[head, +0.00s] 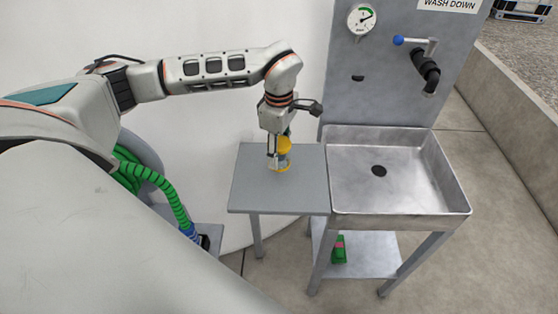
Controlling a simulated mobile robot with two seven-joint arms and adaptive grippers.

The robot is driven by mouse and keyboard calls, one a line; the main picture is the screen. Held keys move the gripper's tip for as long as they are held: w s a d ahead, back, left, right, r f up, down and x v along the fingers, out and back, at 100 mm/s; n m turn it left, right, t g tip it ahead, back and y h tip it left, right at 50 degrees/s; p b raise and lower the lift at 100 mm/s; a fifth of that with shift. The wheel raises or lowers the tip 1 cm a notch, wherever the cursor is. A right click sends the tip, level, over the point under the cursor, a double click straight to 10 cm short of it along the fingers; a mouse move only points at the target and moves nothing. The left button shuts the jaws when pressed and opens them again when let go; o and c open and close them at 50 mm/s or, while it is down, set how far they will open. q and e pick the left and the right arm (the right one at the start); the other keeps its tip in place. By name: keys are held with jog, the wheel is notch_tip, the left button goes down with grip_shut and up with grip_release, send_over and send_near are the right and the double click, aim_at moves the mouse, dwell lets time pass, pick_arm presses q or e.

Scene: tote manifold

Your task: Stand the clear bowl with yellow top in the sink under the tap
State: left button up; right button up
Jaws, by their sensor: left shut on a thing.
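The clear bowl with yellow top (284,146) is upright at the small grey side table (250,192). My left gripper (278,158) comes down from above and is shut on it, hiding part of it. I cannot tell whether its base touches the table. The metal sink (350,181) stands just right of the table; its basin is empty, with a dark drain hole in the floor. The tap (427,72) with a blue-ended handle sticks out of the grey back panel above the sink's right part. My right gripper is not in view.
A round gauge (362,19) is on the back panel. The raised sink rim (328,170) borders the table's right side. A green item (339,250) sits on the shelf below the sink. A green hose (158,190) lies at the left. The rest of the tabletop is clear.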

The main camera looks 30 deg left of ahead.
pick_arm(q)
jog(key=shift+f, duration=1.8)
jog(key=shift+f, duration=0.15)
jog(key=o, duration=1.2)
